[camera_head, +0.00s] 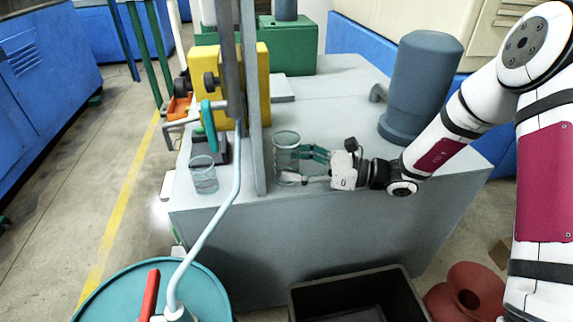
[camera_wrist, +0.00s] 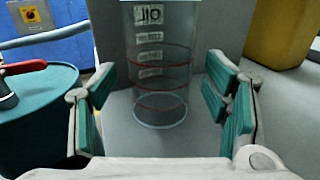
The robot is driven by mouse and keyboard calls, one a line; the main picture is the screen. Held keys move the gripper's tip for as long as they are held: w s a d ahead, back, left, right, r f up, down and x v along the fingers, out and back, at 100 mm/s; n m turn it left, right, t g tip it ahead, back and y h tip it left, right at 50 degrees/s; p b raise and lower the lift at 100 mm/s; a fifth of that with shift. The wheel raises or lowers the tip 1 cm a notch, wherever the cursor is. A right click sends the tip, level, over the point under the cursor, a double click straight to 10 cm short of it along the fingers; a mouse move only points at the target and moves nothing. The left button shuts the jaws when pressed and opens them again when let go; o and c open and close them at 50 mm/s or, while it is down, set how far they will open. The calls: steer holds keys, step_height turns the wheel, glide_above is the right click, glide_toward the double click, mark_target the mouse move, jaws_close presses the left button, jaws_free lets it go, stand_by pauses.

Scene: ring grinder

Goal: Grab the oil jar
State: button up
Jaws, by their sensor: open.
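The oil jar (camera_head: 286,145) is a clear glass cylinder standing upright on the grey machine top, right of a vertical grey post. In the wrist view the jar (camera_wrist: 160,58) has red rings and a label reading OIL, seen reversed. My gripper (camera_head: 304,166) is open at the jar's right side, with its fingers reaching to the jar. In the wrist view the open gripper (camera_wrist: 162,88) has a green-padded finger on each side of the jar, with gaps visible. The jar's top is cut off there.
A second clear jar (camera_head: 204,177) stands left of the grey post (camera_head: 255,120). A yellow block (camera_head: 262,85) is behind the post. A blue-grey cylinder (camera_head: 421,85) stands to the right. A teal drum (camera_head: 215,285) with a red lever and a black bin (camera_head: 355,297) are in front.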

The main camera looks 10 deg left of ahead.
steer(key=shift+w+a+b, duration=0.15)
steer(key=shift+a+b, duration=0.15)
steer(key=shift+a, duration=1.05)
steer(key=shift+c, duration=0.6)
steer(key=c, duration=1.2)
steer(key=shift+o, duration=0.2)
steer(key=shift+d+r, duration=0.1)
steer(key=shift+r, duration=0.1)
